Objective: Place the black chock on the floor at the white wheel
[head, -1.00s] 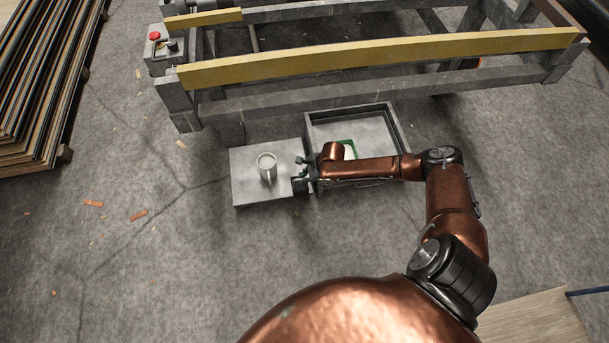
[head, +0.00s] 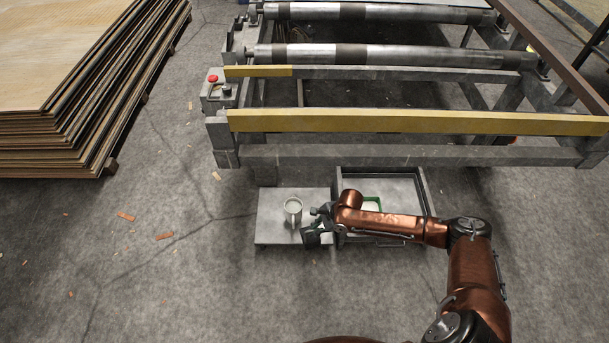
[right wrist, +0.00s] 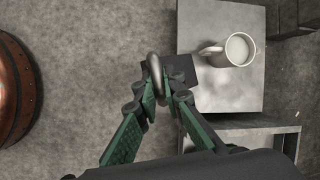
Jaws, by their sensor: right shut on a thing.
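My right gripper (head: 322,217) is shut on the black chock (head: 310,238) at the front right part of the low grey stand. In the right wrist view its green-sided fingers (right wrist: 162,98) close at a grey ring, and the dark block of the chock (right wrist: 184,76) shows just beyond, overlapping the stand's edge. I cannot tell whether the chock touches the stand. No white wheel can be made out in either view. My left gripper is out of view.
A white mug (head: 293,208) stands on the grey stand (head: 268,233), close to the gripper. A grey open tray (head: 425,188) beside it holds a green-and-white item (head: 371,203). A roller frame with a yellow rail (head: 420,121) stands behind.

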